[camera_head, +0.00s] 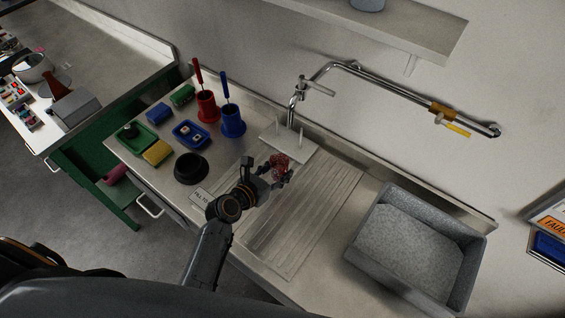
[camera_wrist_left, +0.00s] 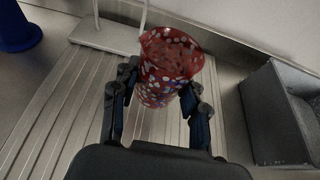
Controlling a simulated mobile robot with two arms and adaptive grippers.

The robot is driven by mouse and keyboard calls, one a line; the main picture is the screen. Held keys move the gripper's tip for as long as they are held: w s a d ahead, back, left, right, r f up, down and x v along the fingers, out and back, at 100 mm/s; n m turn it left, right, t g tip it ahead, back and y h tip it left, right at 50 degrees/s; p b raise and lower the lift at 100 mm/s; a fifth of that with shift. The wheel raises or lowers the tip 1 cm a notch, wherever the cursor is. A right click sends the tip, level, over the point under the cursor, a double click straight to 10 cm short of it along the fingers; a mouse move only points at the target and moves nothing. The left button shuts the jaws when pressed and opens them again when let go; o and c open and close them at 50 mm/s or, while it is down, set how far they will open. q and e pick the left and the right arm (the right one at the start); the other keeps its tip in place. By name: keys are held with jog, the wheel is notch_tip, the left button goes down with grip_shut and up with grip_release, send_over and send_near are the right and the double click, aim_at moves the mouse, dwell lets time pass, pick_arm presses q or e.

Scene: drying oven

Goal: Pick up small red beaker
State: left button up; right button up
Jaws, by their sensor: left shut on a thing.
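The small red beaker, red with pale speckles, is between the fingers of my left gripper (camera_head: 268,172) in the head view. In the left wrist view the beaker (camera_wrist_left: 170,60) is upright or nearly so, with its open rim facing up, and my left gripper (camera_wrist_left: 160,95) is shut on its sides. It is over the ribbed drainboard (camera_head: 300,215); I cannot tell whether its base touches the board. The gripper hides part of the beaker in the head view (camera_head: 279,161). My right gripper is not in view.
A grey basin (camera_head: 381,200) stands to the right. A red cup (camera_head: 207,106), a blue cup (camera_head: 232,120) with brushes, a black bowl (camera_head: 191,168) and sponges are to the left. A faucet (camera_head: 292,100) rises behind, and a wall shelf (camera_head: 400,25) hangs above.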

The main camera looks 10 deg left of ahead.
aim_at(275, 175)
pick_arm(q)
jog(key=p+v, duration=0.3)
jog(key=v, duration=0.3)
jog(key=shift+s+r, duration=0.15)
jog(key=shift+s, duration=0.1)
jog(key=r, duration=0.1)
jog(key=s+r, duration=0.1)
jog(key=r, duration=0.1)
jog(key=s+a+r+p, duration=0.1)
jog(key=r, duration=0.1)
jog(key=shift+s, duration=0.25)
jog(key=shift+d, duration=0.1)
